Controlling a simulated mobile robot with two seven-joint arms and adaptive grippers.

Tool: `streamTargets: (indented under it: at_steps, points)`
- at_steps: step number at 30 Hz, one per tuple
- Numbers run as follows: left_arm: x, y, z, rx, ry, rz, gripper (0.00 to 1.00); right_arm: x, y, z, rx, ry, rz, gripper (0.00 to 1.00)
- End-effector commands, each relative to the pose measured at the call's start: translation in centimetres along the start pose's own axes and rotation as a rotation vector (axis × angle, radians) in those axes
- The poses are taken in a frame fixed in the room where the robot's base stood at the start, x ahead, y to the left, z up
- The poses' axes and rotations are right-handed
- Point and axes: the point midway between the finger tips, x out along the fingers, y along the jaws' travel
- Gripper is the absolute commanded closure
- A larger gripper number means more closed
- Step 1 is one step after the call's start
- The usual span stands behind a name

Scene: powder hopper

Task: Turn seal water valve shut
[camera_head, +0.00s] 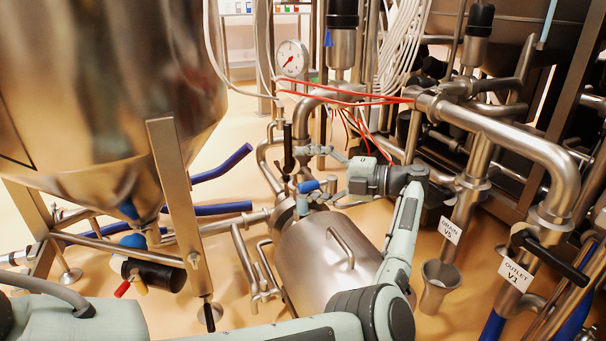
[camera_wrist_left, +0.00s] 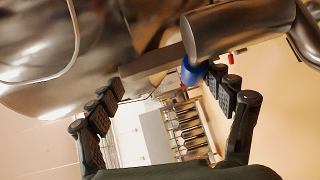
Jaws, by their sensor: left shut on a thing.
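The seal water valve is not labelled in view; a small blue handle (camera_head: 308,186) sits on the pipework just above a steel cylindrical vessel (camera_head: 325,255). My left gripper (camera_head: 306,169) reaches in from the right at this handle, its fingers pointing left, and is shut on it. In the left wrist view, a blue part (camera_wrist_left: 193,72) at the end of a steel pipe shows close to the right finger of my left gripper (camera_wrist_left: 166,86), and the fingers stand well apart. The exact contact is hard to see. My right gripper is not in view.
A large steel hopper (camera_head: 110,90) fills the upper left. A pressure gauge (camera_head: 292,58) and red tubes (camera_head: 350,95) are behind the gripper. Pipes tagged DRAIN V5 (camera_head: 450,231) and OUTLET V1 (camera_head: 515,273) stand at the right. Close pipework surrounds my left arm.

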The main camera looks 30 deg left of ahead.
Motion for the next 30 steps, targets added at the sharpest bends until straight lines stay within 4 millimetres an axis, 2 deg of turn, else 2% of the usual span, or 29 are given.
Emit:
streamTargets:
  at_steps: [1,13,14,30]
  points:
    - [-1.2,2.1,0.1,-0.032,-0.004,0.025,0.44,-0.1,0.0,0.0,0.000,0.000,0.000,0.60]
    - [-4.1,1.9,0.3,-0.035,-0.012,0.025,0.54,-0.9,-0.1,0.1,0.000,0.000,0.001,0.60]
    - [-4.3,1.9,0.3,-0.034,-0.012,0.026,0.59,-0.9,-0.1,0.1,0.000,0.000,0.001,0.60]
    - [-7.6,0.7,0.3,-0.023,-0.007,0.021,0.59,-1.3,-0.1,0.2,0.000,0.001,0.003,0.60]
